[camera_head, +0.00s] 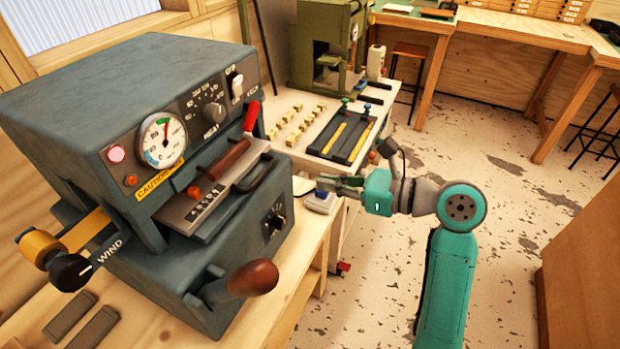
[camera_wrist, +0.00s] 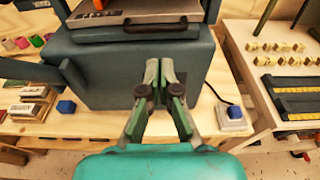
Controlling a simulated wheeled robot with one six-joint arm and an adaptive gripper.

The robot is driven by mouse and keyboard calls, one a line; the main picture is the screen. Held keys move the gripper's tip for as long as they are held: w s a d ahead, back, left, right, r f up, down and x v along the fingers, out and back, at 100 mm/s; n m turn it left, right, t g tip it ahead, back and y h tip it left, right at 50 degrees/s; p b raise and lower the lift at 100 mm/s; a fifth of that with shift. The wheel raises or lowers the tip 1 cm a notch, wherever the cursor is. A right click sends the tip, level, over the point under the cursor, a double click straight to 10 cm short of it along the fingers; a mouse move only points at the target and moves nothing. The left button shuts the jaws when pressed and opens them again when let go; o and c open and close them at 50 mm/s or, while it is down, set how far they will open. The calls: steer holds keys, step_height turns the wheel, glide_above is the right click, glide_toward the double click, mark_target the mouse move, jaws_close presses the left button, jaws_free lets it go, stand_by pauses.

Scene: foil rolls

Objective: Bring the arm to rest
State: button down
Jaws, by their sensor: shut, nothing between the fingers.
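My gripper (camera_wrist: 160,70) is shut and empty in the wrist view, its fingertips together in front of the grey-blue side of a foil machine. In the head view my gripper (camera_head: 322,182) points left toward the machine, above the right end of the wooden bench. The grey-blue machine (camera_head: 130,90) fills the left of the head view, with a dial, a knob, a red-tipped lever and a brown handle.
A small white device with a blue top (camera_wrist: 234,116) sits on the bench near my gripper. A black tray with yellow strips (camera_head: 345,135) and several small blocks (camera_head: 292,125) lie on a further table. A green press (camera_head: 325,45) stands behind. The floor at right is mostly clear.

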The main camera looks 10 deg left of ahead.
steer(key=s+d+f+n+t+h, duration=0.1)
steer(key=s+d+f+t+h, duration=0.3)
steer(key=f, duration=0.4)
steer(key=s+d+f+n+t+h, duration=0.15)
steer(key=s+d+f, duration=0.3)
steer(key=f, duration=0.45)
steer(key=s+d+f+n+t+h, duration=0.2)
steer(key=s+d+f+h, duration=0.15)
steer(key=s+f, duration=0.35)
steer(key=s+d+f+n+t+h, duration=0.1)
steer(key=s+d+f+n+h, duration=0.15)
steer(key=s, duration=0.45)
steer(key=s+d+f+n+h, duration=0.1)
steer(key=s+d+n+h, duration=0.2)
steer(key=s, duration=0.4)
steer(key=s+d+r+n, duration=0.1)
steer(key=s+r+n, duration=0.2)
steer(key=s+n, duration=0.3)
steer(key=s+d+r+n+t, duration=0.1)
steer(key=s+r+n, duration=0.3)
steer(key=s+n, duration=0.1)
steer(key=shift+s+n, duration=0.4)
steer(key=shift+s, duration=0.4)
